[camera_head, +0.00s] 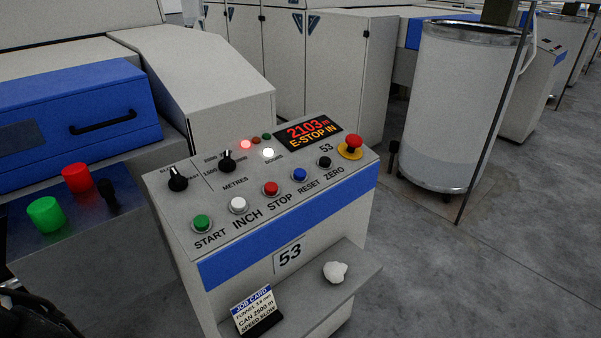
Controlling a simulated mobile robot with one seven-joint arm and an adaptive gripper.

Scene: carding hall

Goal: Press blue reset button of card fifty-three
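The control console (215,240) of card 53 stands in the middle, with "53" on its sloped top and on its front. The blue reset button (299,175) sits above the label RESET, between the red stop button (271,188) and the black zero button (324,163). Nothing covers it. The display (308,131) reads 2103 m and E-STOP IN. A red mushroom emergency stop (354,143) on a yellow base is at the right corner. A dark piece at the lower left edge looks like part of my gripper; its fingertips are not seen.
A shelf (357,283) juts from the console front, bearing a job card (257,311) and a white fibre lump (335,271). Red and green cylinders (46,215) stand at left. A tall white can (456,110) and a thin dark pole (492,120) are at right. Floor at lower right is clear.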

